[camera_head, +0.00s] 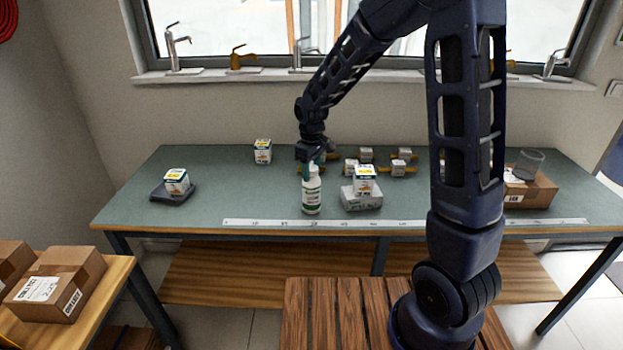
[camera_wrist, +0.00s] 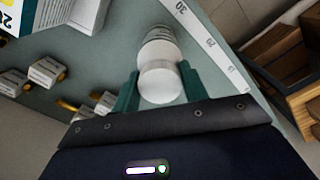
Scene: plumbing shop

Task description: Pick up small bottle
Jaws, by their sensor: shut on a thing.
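The small bottle (camera_head: 311,194) is white with a green and white label. It stands upright, or nearly so, by the front edge of the green-topped table (camera_head: 237,190). My gripper (camera_head: 312,164) is above it with the fingers around its top. In the wrist view the white bottle (camera_wrist: 160,75) lies between the two green fingers of my gripper (camera_wrist: 160,88), which are shut on it. I cannot tell whether its base touches the table.
A grey box (camera_head: 360,200) with a white and yellow carton (camera_head: 364,181) stands just right of the bottle. Several small boxes with brass fittings sit behind. A measuring strip (camera_head: 400,223) runs along the front edge. A carton on a dark scale (camera_head: 173,193) is at left. A brown box (camera_head: 531,192) is at right.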

